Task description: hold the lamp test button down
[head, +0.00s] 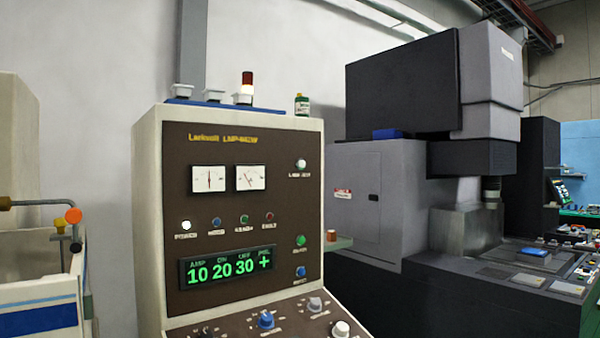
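The control cabinet (228,150) stands left of the middle with a brown front panel. A round white button (301,164) sits at the panel's upper right, over a small blurred label that seems to read lamp test. Nothing touches it. A row of small lamps (244,219) runs below the two meters: a bright white one, then dim blue, green and red ones. A green button (300,241) and a blue button (300,272) sit lower right. Neither of my grippers is in view.
A display (228,267) shows green digits. Knobs (266,320) stand on the sloping lower panel. A blue tray (240,107) with small cups and a red-topped beacon (247,86) is on the cabinet top. A large grey machine (370,200) stands right. The space before the panel looks clear.

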